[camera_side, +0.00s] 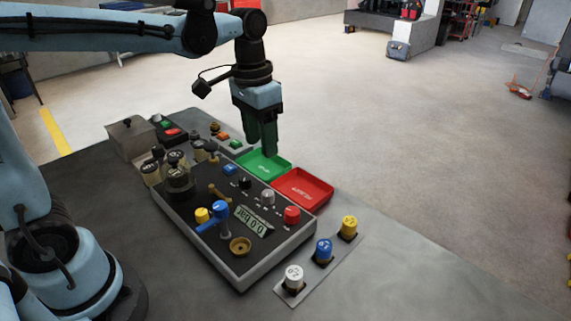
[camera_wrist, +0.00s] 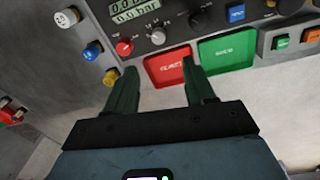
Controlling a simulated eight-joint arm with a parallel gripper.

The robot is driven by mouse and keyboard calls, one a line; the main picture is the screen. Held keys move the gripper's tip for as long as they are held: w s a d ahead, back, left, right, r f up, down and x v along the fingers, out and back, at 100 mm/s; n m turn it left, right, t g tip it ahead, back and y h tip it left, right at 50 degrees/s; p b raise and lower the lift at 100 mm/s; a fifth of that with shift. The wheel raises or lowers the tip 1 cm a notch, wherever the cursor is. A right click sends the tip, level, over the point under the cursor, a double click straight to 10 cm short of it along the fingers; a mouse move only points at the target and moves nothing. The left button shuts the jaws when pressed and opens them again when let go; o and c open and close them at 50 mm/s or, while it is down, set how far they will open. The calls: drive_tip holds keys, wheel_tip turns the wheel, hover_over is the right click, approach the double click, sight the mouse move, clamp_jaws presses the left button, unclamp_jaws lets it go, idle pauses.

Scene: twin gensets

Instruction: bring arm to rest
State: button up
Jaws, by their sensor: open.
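My gripper (camera_side: 263,138) hangs with its fingers pointing down above the back edge of the control panel, by the green tray. In the wrist view my gripper (camera_wrist: 155,78) shows two dark green fingers spread apart with nothing between them. The green tray (camera_side: 252,160) and the red tray (camera_side: 317,186) lie side by side at the panel's back edge. In the wrist view the red tray (camera_wrist: 160,75) shows partly between the fingers, and the green tray (camera_wrist: 240,50) is right of them. Whether the fingertips touch anything cannot be told.
The panel (camera_side: 180,210) carries knobs, a blue-handled valve, a display (camera_side: 254,222) and gauges. A strip in front holds white (camera_side: 293,278), blue (camera_side: 323,250) and yellow (camera_side: 349,226) pegs. A grey box (camera_side: 130,138) stands at the left.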

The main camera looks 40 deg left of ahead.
drive_tip(key=s+a+f+n+t, duration=0.1)
drive_tip(key=s+a+f+t, duration=0.1)
drive_tip(key=s+t, duration=0.4)
drive_tip(key=shift+s+f+n+t+y, duration=0.4)
drive_tip(key=shift+s+f, duration=0.15)
drive_tip(key=shift+f, duration=0.2)
